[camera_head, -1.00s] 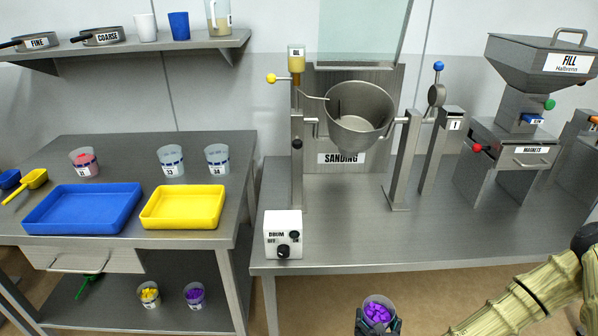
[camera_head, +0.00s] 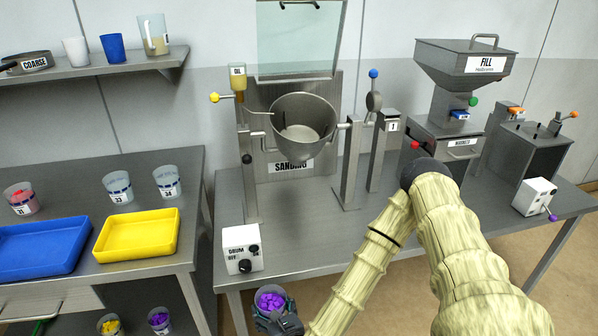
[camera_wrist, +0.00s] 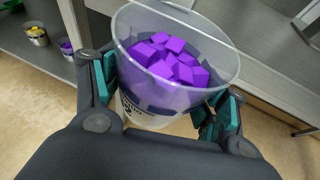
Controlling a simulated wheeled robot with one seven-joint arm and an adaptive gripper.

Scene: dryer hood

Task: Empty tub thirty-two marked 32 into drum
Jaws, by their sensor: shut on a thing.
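My gripper (camera_wrist: 160,100) is shut on a clear tub (camera_wrist: 140,104) with purple blocks (camera_wrist: 172,60) inside. The tub stands roughly upright between the teal finger pads, and its number is not readable. In the head view the held tub (camera_head: 270,299) is low, in front of the bench's front edge, beside my gripper (camera_head: 280,318). The drum (camera_head: 303,122) is an open metal bowl on two posts above the bench, mouth up, with a SANDING label below. Its visible inside looks empty. The tub is below and in front of the drum, well apart from it.
The white DRUM switch box (camera_head: 242,250) stands at the bench's front left corner. A raised clear hood (camera_head: 298,40) is above the drum. An oil cup (camera_head: 238,80) and a blue-knobbed lever (camera_head: 373,90) flank it. Trays and tubs are on the left table (camera_head: 190,215).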

